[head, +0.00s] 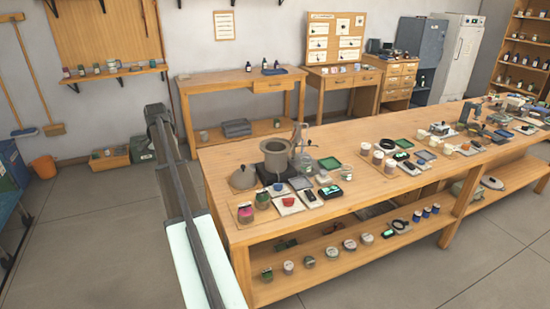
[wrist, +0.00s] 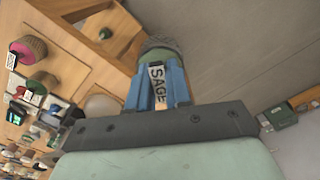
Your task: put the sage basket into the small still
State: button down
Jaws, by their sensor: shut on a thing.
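My gripper (wrist: 157,74) is shut on the sage basket (wrist: 160,54), with one blue finger on each side. The basket is greenish, has a white SAGE label and a grey end pointing away from the palm. In the head view my arm rises left of the bench, and I cannot make out the fingers or basket there. The small still appears to be the grey pot (head: 274,155) on a dark base near the bench's left end. Its top looks open. A grey domed lid (head: 243,179) lies on the bench to its left. The basket is apart from the pot.
Bare wood lies at the bench's far left; open floor lies beyond.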

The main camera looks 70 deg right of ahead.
jog(key=s+d+r+m, duration=0.3)
jog(key=s+d+m, duration=0.1)
jog(key=s+d, duration=0.65)
jog(key=s+d+r+m, duration=0.2)
jog(key=s+d+m, duration=0.1)
jog(key=s+d, duration=0.75)
jog(key=s+d+r+m, duration=0.35)
jog(key=s+d, duration=0.45)
jog(key=d, duration=0.5)
jog(key=shift+m, duration=0.35)
notch_tip(320, 180, down, 10)
jog(key=shift+w+a+r, duration=0.1)
jog(key=shift+w+a, duration=0.05)
jog(key=shift+f, duration=0.25)
jog(key=c, duration=1)
grip_release()
jog(key=shift+c, duration=0.2)
jog(key=shift+r, duration=0.2)
notch_tip(320, 180, up, 12)
